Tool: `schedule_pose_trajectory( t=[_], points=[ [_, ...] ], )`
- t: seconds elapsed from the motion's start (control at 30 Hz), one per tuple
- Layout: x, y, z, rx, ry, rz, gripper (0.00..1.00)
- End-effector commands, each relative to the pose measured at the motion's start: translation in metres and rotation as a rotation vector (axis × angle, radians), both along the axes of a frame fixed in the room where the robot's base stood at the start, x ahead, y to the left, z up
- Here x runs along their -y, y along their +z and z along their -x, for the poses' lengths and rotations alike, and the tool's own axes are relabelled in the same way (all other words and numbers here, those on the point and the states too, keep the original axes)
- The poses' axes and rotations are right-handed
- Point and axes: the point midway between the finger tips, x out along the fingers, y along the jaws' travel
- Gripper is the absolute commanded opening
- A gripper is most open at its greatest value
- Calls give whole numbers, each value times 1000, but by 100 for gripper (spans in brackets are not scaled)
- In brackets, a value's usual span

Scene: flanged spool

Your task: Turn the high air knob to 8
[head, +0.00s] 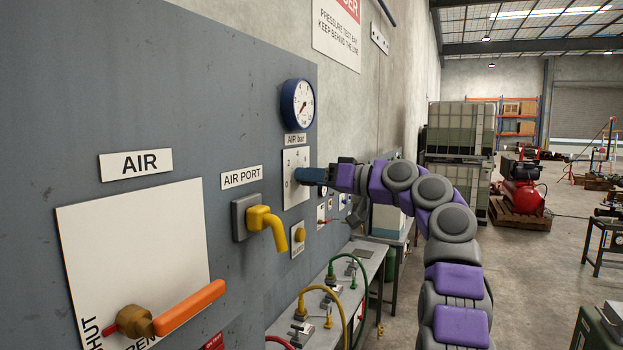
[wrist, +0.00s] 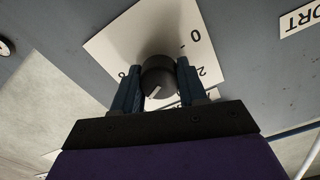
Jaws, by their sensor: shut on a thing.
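The air knob (wrist: 158,78) is a dark round knob on a white dial plate (wrist: 150,25) with printed numbers. In the wrist view a 0 and a 2 show on the plate; other marks are partly hidden. My gripper (wrist: 157,88) has one blue finger on each side of the knob and is shut on it. A light pointer mark shows on the knob's face.
A valve with an orange handle (head: 188,308) is at the lower left. A bench (head: 368,262) with green and yellow hoses stands below the panel.

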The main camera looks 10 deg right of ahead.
Motion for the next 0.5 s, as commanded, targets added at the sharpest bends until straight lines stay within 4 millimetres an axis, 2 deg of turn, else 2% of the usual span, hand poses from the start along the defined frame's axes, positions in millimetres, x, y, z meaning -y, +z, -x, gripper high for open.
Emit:
schedule_pose_trajectory(
  t=[0.5],
  points=[
    [2, 2, 0, -28, -5, -26, 12]
  ],
)
